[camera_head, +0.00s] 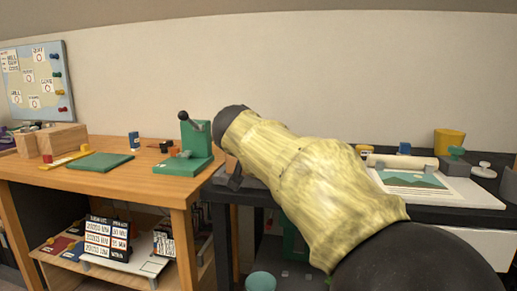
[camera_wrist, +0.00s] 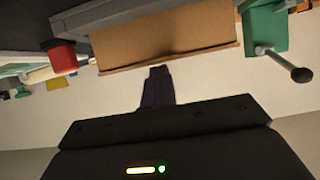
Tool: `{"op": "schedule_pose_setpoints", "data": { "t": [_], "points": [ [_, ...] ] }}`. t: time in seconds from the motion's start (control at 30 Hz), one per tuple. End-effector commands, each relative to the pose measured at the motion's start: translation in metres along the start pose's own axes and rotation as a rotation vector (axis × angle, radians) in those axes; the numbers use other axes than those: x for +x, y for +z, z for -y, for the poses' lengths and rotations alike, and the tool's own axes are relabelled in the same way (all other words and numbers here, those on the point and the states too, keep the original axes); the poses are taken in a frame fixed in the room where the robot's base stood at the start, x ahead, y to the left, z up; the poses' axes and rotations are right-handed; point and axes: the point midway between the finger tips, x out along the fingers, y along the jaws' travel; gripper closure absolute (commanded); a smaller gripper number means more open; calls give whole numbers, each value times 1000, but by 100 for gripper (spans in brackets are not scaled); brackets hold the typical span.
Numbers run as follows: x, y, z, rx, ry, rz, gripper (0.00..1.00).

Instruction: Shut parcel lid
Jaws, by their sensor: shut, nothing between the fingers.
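The parcel (camera_wrist: 165,35) shows in the wrist view as a broad brown cardboard panel with a thin edge strip. That view is upside down. I cannot tell the lid from the body or judge its angle. My gripper (camera_wrist: 158,72) is shut and empty, its dark fingers together just short of the panel's edge strip in the picture. Whether they touch it is unclear. In the head view my yellow-sleeved arm covers the gripper and most of the area behind it, so the parcel cannot be made out there.
A green press (camera_head: 195,142) with a black-knobbed lever stands on the wooden desk's right end; it also shows in the wrist view (camera_wrist: 265,28).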

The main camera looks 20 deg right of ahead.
Motion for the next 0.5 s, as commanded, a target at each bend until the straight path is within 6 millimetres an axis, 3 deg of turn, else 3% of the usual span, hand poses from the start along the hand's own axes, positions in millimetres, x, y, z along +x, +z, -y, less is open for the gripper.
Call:
{"op": "schedule_pose_setpoints", "data": {
  "t": [0.2,0.5],
  "points": [
    [-22,-32,3,4,-16,-23,100],
    [-57,2,8,-3,-29,-27,100]
  ]
}}
